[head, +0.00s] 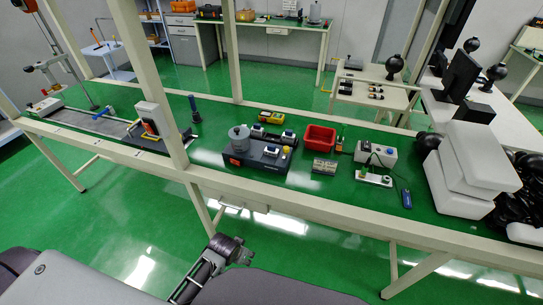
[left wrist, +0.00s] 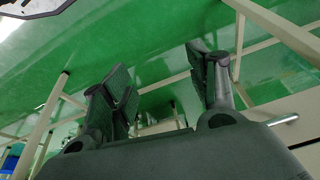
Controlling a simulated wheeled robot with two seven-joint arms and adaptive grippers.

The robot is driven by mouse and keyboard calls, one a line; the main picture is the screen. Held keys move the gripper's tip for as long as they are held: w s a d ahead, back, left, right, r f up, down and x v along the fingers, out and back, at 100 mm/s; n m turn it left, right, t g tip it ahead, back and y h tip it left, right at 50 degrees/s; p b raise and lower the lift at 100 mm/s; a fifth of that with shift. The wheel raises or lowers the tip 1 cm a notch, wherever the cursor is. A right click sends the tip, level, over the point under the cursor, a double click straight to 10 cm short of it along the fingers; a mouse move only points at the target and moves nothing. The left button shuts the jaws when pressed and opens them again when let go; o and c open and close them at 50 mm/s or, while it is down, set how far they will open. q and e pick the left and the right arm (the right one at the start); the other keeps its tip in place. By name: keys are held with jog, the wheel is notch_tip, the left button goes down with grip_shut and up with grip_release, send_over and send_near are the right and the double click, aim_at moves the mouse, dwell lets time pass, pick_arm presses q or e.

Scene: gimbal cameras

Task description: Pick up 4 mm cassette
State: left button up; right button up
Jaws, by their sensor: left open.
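My left gripper (head: 232,248) is in front of the green workbench (head: 335,205), below its front edge and apart from it. In the left wrist view its two fingers (left wrist: 162,90) are spread wide with nothing between them. Several small devices stand on the bench, among them a dark unit with a grey cylinder (head: 240,139) and small white-and-blue blocks (head: 287,137). I cannot tell which thing, if any, is the 4 mm cassette; no label is readable. My right gripper is not in view.
A red bin (head: 319,138), a grey control box (head: 376,153) and white foam blocks (head: 468,165) stand on the bench. A beige upright post (head: 150,75) rises at its front edge. A small side table (head: 372,92) with several small items stands behind. The bench's front strip is mostly clear.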

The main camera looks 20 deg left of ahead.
pick_arm(q)
jog(key=w+r+t+b, duration=0.1)
jog(key=w+r+t, duration=0.2)
jog(key=w+r, duration=0.6)
jog(key=n+t, duration=0.1)
jog(key=t, duration=0.6)
send_near(271, 146)
jog(key=v, duration=0.3)
jog(key=shift+s+a+r+b, duration=0.1)
jog(key=shift+a+r+b, duration=0.1)
jog(key=shift+b, duration=0.2)
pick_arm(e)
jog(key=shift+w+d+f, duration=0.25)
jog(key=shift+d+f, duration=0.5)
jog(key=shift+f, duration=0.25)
pick_arm(q)
jog(key=shift+x, duration=4)
jog(key=shift+w+d+f, duration=0.15)
jog(key=shift+w+f, duration=0.05)
jog(key=shift+w, duration=0.05)
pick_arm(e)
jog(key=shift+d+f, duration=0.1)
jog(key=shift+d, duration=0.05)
pick_arm(q)
jog(key=shift+x, duration=2.6)
jog(key=shift+d, duration=0.1)
jog(key=shift+c, duration=0.3)
